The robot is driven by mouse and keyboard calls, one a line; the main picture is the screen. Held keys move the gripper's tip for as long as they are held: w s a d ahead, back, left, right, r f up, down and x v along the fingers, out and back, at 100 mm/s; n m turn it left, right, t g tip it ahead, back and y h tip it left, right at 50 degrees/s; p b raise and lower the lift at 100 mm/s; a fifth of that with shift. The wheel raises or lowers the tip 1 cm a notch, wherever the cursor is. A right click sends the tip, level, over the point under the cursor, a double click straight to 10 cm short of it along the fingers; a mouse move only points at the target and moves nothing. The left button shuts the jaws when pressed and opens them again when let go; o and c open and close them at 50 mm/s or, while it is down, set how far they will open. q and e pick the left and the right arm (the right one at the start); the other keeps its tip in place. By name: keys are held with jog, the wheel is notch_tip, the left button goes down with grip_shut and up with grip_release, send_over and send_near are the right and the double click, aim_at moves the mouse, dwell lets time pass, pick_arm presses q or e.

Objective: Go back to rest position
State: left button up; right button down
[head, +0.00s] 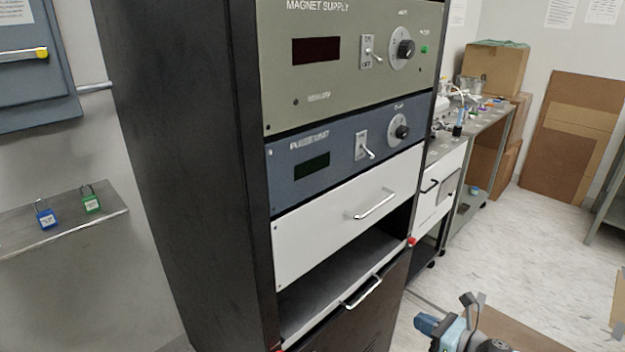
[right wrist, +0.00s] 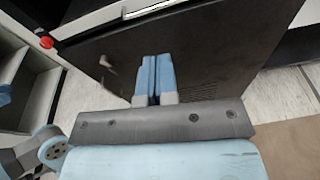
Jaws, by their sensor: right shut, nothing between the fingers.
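My right gripper (head: 428,325) shows at the bottom right of the head view, in front of and to the right of the dark equipment rack (head: 190,150). In the right wrist view its two blue fingers (right wrist: 154,76) are pressed together with nothing between them. They point toward a dark panel (right wrist: 210,50); I cannot tell the exact gap, but no grip on it shows. My left gripper is in neither view.
The rack holds a magnet supply panel (head: 340,85), a blue-grey panel (head: 335,180), a white drawer front (head: 320,225) with a handle, and an open lower bay (head: 345,275). A shelf (head: 70,228) bears two padlocks. Clear floor (head: 530,250) lies right.

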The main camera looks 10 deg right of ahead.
jog(key=s+a+f+n+g+h, duration=0.1)
jog(key=s+a+f+n+h, duration=0.2)
jog(key=s+n, duration=0.65)
jog(key=s+a+f+n+h, duration=0.15)
jog(key=s+a+n, duration=0.45)
jog(key=n, duration=0.7)
jog(key=s+a+f+n+g+h, duration=0.15)
jog(key=s+a+f+n, duration=0.25)
jog(key=s+n, duration=0.55)
pick_arm(q)
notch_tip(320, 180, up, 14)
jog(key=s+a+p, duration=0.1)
jog(key=p, duration=1.6)
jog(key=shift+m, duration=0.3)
pick_arm(e)
notch_tip(320, 180, up, 15)
jog(key=d, duration=0.1)
jog(key=shift+w+f+n+t, duration=0.2)
jog(key=shift+w+n+t, duration=0.1)
jog(key=shift+n+t, duration=0.15)
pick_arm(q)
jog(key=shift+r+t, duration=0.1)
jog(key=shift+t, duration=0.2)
